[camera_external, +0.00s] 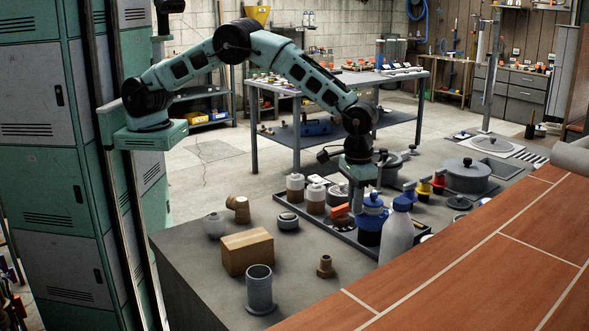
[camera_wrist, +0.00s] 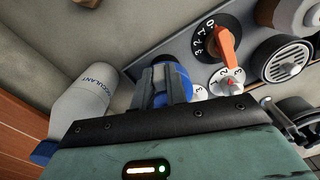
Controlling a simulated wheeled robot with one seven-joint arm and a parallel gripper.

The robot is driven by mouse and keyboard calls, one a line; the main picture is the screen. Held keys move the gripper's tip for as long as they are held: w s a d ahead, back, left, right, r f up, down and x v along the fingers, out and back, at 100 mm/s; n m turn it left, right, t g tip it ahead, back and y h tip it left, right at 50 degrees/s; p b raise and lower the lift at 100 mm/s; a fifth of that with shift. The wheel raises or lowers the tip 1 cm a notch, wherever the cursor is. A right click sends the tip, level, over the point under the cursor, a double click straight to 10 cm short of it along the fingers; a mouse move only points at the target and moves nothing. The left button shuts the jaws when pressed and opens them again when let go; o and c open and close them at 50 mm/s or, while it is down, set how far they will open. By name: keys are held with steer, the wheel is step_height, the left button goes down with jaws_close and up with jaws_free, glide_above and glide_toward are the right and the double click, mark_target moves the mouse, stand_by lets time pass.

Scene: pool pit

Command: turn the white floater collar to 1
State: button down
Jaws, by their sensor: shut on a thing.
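My gripper (camera_wrist: 165,86) is shut on a blue piece (camera_wrist: 181,78), which shows between and behind its fingers in the wrist view. In the external view my gripper (camera_external: 361,198) points down at the blue piece (camera_external: 371,216), which has a dark base. A white numbered part (camera_wrist: 200,92) with a 3 shows beside the blue piece. I cannot tell for sure whether this is the white floater collar; most of it is hidden. Next to it is a white dial (camera_wrist: 227,76) with 1, 2 and a red pointer.
A white bottle with a blue cap (camera_external: 396,236) stands close to my gripper; it also shows in the wrist view (camera_wrist: 82,108). An orange-handled dial (camera_wrist: 222,42) and a round grille (camera_wrist: 288,60) are nearby. A wooden block (camera_external: 247,251) and a grey cup (camera_external: 260,290) stand front left.

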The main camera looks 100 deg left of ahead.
stand_by(0.3)
steer(key=c, duration=1.4)
jaws_free()
step_height(320, 180, up, 18)
steer(key=b, duration=0.3)
steer(key=shift+f, duration=0.25)
